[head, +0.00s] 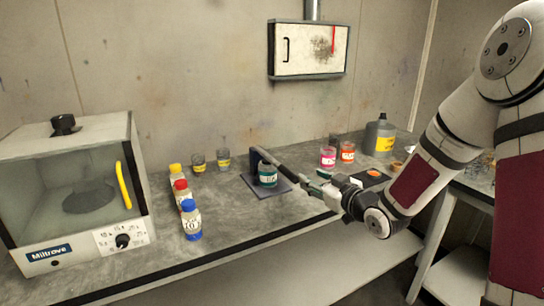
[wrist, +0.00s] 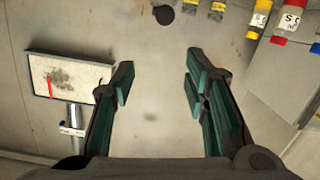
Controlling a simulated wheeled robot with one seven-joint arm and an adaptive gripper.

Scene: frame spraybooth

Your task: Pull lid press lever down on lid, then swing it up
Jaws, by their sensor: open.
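The lid press stands on the bench in the head view, with a flat dark base (head: 252,187) and an upright post at the back. Its dark lever (head: 284,164) slopes from the post down to the right, toward my gripper. A jar with a teal label and dark lid (head: 267,175) stands on the base below the lever. My gripper (head: 318,182) is at the lever's right end, and contact cannot be told. In the wrist view my gripper (wrist: 156,85) is open with wall between its fingers. A dark round piece (wrist: 163,14) shows ahead, its identity unclear.
A glass-fronted oven (head: 70,190) stands at the left. Several capped bottles (head: 191,220) stand beside it, with two small jars (head: 223,160) behind. Pink and orange jars (head: 328,157) and a grey jug (head: 380,135) stand at the right. A wall box (head: 308,50) hangs above.

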